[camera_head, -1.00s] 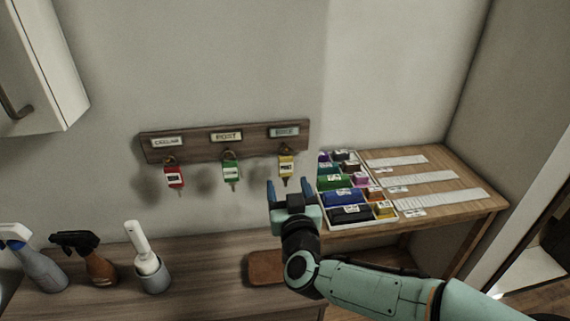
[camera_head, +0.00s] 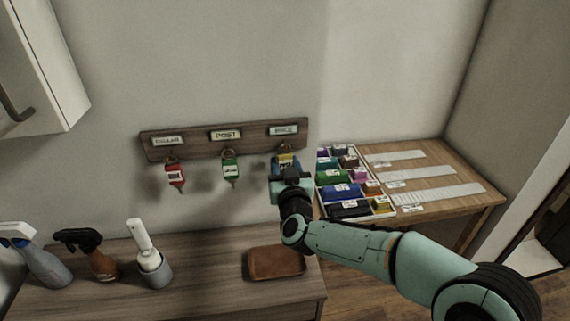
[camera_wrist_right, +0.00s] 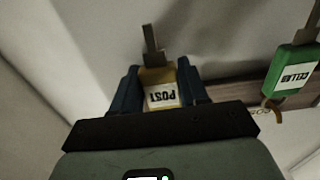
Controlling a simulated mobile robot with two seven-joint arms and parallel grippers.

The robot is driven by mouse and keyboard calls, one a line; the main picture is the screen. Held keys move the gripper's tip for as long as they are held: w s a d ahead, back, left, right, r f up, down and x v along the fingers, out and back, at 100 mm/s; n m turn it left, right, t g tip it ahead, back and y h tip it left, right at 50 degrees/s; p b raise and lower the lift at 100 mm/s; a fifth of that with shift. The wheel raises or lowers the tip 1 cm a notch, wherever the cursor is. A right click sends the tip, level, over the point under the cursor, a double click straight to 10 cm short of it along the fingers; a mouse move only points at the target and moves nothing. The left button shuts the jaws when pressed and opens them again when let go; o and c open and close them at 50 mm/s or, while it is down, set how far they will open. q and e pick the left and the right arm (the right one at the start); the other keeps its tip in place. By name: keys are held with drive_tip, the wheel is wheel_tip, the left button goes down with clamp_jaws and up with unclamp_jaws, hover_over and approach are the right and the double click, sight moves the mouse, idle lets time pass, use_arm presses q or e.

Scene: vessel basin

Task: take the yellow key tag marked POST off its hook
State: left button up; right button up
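The yellow POST key tag (camera_head: 286,160) hangs under the rack's right-hand label, partly hidden by my right gripper (camera_head: 286,164). In the right wrist view the yellow tag (camera_wrist_right: 160,88) appears upside down, between the two blue fingers of my right gripper (camera_wrist_right: 160,92). The fingers stand on either side of it, close to its edges, and look open; I cannot see a firm contact. Its key points away past the fingertips. The hook is hidden in the wrist view. My left gripper is in neither view.
A wooden rack (camera_head: 196,145) carries three labels, with a red tag (camera_head: 174,176) and a green tag (camera_head: 230,170), marked CELLAR in the wrist view. Below are a brown tray (camera_head: 275,263), spray bottles (camera_head: 88,254) and a brush in a holder (camera_head: 152,268). A sorting box (camera_head: 322,205) stands right.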

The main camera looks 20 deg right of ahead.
drive_tip(key=c, duration=0.4)
drive_tip(key=shift+r, duration=0.1)
drive_tip(key=shift+c, duration=0.2)
drive_tip(key=shift+r, duration=0.65)
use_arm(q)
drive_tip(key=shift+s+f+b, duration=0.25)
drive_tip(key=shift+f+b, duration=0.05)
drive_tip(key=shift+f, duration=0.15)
use_arm(e)
drive_tip(key=r+v, duration=0.1)
drive_tip(key=v, duration=1.7)
drive_tip(key=shift+r, duration=0.2)
drive_tip(key=shift+a, duration=0.1)
